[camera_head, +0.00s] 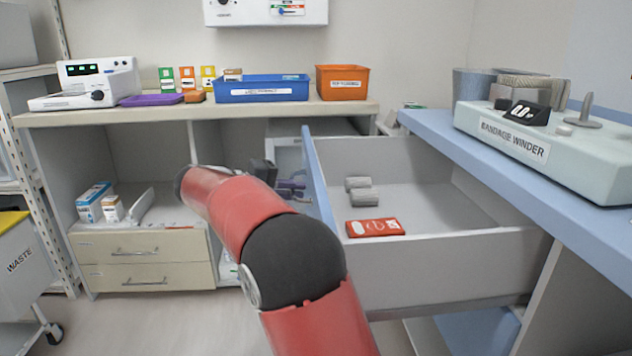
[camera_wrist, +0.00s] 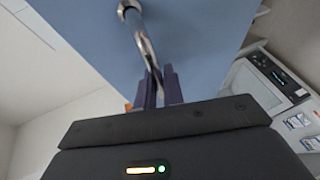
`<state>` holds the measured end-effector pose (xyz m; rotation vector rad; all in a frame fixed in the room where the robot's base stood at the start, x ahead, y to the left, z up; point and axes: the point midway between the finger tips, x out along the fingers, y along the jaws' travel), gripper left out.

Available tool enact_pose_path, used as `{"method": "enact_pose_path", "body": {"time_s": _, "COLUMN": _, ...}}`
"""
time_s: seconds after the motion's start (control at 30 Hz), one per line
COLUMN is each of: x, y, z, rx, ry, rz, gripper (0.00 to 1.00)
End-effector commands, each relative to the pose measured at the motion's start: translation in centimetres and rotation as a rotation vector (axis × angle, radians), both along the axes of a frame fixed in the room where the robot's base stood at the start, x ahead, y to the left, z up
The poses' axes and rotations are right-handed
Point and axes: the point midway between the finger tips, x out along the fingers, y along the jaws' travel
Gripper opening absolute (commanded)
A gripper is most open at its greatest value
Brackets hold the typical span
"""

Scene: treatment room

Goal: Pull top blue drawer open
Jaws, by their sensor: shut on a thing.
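The top blue drawer (camera_head: 317,178) stands well out from the counter on the right, and its grey inside is in view. Its blue front (camera_wrist: 205,35) fills the upper middle of the wrist view, with a curved metal handle (camera_wrist: 143,42). My gripper (camera_wrist: 158,78) has its purple fingers shut on the handle. In the head view my gripper (camera_head: 293,187) is at the outer side of the blue front, partly behind my red arm. The handle is hidden there.
The drawer holds a red packet (camera_head: 375,227) and grey rolls (camera_head: 360,190). A bandage winder (camera_head: 545,140) stands on the blue counter (camera_head: 450,140). The back counter (camera_head: 150,115) carries a blue bin (camera_head: 262,88) and an orange bin (camera_head: 342,82).

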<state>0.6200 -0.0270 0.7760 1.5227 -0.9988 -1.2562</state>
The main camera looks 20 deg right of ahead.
Motion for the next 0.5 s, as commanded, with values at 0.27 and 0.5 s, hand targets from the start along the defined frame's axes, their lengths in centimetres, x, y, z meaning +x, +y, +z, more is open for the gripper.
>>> {"method": "enact_pose_path", "body": {"time_s": 0.27, "x": 0.4, "y": 1.6, "z": 0.0, "rx": 0.000, "ry": 0.001, "rz": -0.001, "gripper": 0.00}}
{"method": "enact_pose_path", "body": {"time_s": 0.5, "x": 0.4, "y": 1.6, "z": -0.1, "rx": 0.000, "ry": 0.001, "rz": -0.001, "gripper": 0.00}}
